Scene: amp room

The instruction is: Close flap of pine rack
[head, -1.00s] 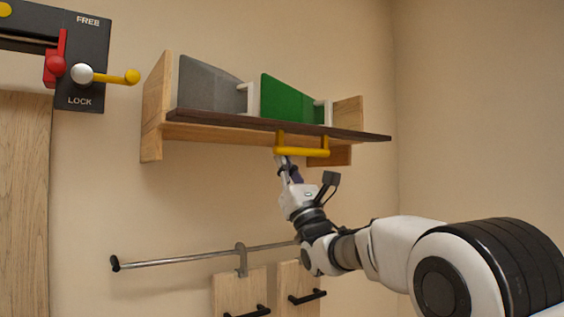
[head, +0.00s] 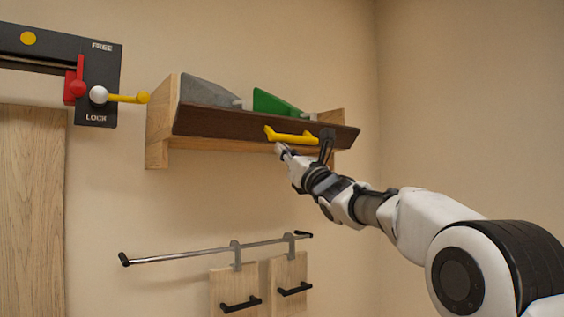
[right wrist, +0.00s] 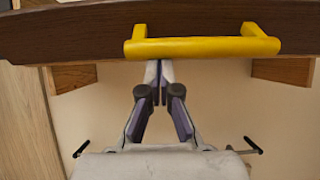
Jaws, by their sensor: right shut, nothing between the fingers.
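The pine rack (head: 158,122) is fixed high on the wall. Its dark brown flap (head: 222,122) is tilted part way up along the front, with the lower edge at the rack's base. A yellow handle (head: 291,136) is on the flap's outer face; it also shows in the right wrist view (right wrist: 200,47). My right gripper (head: 281,150) is shut and empty, with its fingertips just under the handle and flap. In the right wrist view its fingers (right wrist: 158,70) point up at the flap; whether they touch it I cannot tell. My left gripper is out of view.
A grey item (head: 208,92) and a green item (head: 272,103) stand in the rack behind the flap. A black lock plate (head: 97,75) with red and yellow levers is at left. A rail (head: 190,254) with hanging boards is below.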

